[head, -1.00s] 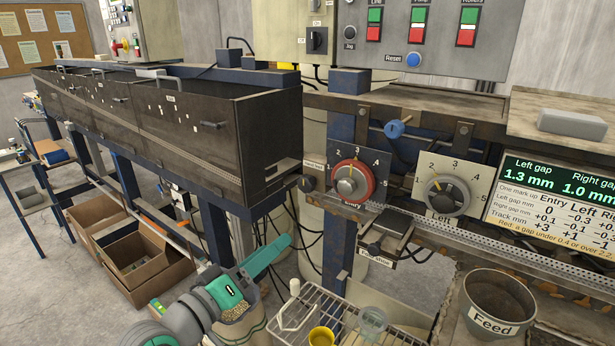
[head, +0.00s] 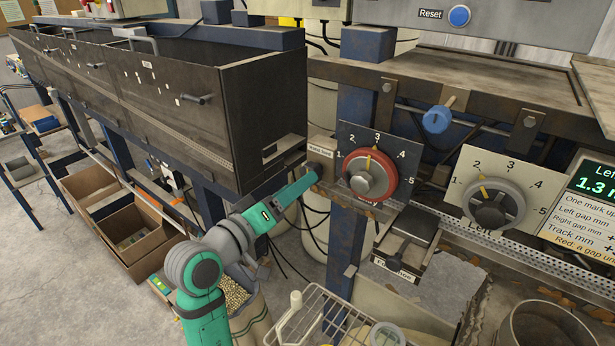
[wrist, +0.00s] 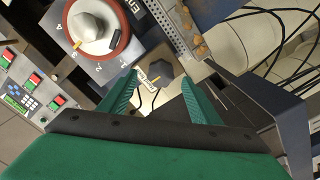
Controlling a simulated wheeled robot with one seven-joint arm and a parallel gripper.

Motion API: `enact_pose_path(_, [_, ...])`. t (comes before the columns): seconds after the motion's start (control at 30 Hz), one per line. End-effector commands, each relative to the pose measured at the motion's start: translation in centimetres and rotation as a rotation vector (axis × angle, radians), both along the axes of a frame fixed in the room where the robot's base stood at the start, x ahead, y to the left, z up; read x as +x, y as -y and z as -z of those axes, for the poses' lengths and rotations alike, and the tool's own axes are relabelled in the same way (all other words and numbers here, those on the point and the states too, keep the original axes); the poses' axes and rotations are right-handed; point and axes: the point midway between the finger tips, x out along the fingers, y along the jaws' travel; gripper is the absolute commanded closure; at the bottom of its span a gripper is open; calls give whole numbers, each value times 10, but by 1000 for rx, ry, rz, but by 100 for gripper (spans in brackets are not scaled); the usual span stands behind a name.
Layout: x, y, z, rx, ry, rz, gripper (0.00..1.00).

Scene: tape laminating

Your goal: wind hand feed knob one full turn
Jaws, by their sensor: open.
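The hand feed knob (head: 322,157) is a small dark knob on a beige plate, left of the red-ringed entry dial. My gripper (head: 312,178) is just below and left of the knob in the head view. In the wrist view my gripper (wrist: 160,80) is open, one green finger to each side of the knob. I cannot tell whether the fingers touch it. The far end of the gripper partly covers the knob's lower side in the head view.
The red-ringed entry dial (head: 370,175) is close on the right, with a grey dial (head: 494,205) beyond. The dark cabinet (head: 266,120) stands close on the left. A wire rack (head: 330,325) is below. Cables hang behind the gripper.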

Motion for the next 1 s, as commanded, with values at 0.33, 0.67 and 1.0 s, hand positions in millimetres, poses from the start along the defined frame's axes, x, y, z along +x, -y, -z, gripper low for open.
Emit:
enact_pose_path(0.33, [35, 21, 0, 0, 1, -6, 43])
enact_pose_path(0.67, [40, 27, 0, 0, 1, -4, 43])
enact_pose_path(1.0, [40, 29, 0, 0, 0, -4, 84])
